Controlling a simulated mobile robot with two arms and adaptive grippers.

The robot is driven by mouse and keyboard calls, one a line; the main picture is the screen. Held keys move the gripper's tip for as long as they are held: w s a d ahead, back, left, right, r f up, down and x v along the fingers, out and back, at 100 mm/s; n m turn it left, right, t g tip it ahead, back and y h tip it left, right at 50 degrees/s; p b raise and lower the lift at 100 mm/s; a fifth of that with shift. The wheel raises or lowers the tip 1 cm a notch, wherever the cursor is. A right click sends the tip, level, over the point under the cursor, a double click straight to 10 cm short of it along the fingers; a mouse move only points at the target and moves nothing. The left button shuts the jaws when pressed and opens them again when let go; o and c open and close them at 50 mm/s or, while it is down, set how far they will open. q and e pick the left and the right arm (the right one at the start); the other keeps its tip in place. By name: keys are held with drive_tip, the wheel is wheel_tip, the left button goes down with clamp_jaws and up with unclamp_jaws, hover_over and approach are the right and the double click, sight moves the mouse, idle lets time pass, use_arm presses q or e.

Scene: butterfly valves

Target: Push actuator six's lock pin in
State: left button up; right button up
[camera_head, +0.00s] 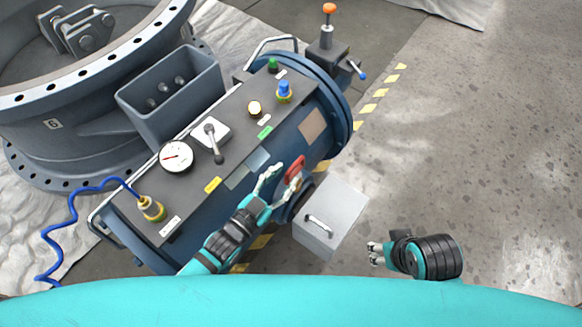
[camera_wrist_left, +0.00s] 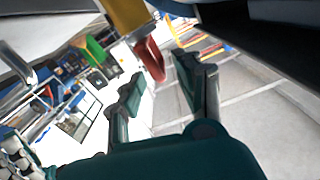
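The blue actuator cylinder (camera_head: 190,232) lies beside a grey valve body marked 6 (camera_head: 54,124). A red part (camera_head: 295,168) sticks out from the cylinder's near side; I cannot tell for sure whether it is the lock pin. My left gripper (camera_head: 281,180) is open, its fingers close to the red part. In the left wrist view the red part (camera_wrist_left: 150,60) shows beyond the gap between the open fingers (camera_wrist_left: 158,88); contact cannot be made out. My right gripper (camera_head: 374,253) looks open and empty, over the floor right of the grey box.
A grey box with a handle (camera_head: 345,212) stands out from the cylinder's near side. The top panel carries a gauge (camera_head: 177,156), a lever (camera_head: 213,140) and a blue knob (camera_head: 285,90). An orange-topped post (camera_head: 329,10) stands at the far end. The floor at right is clear.

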use_arm(q)
drive_tip(key=v, duration=0.8)
drive_tip(key=shift+w+f, duration=0.1)
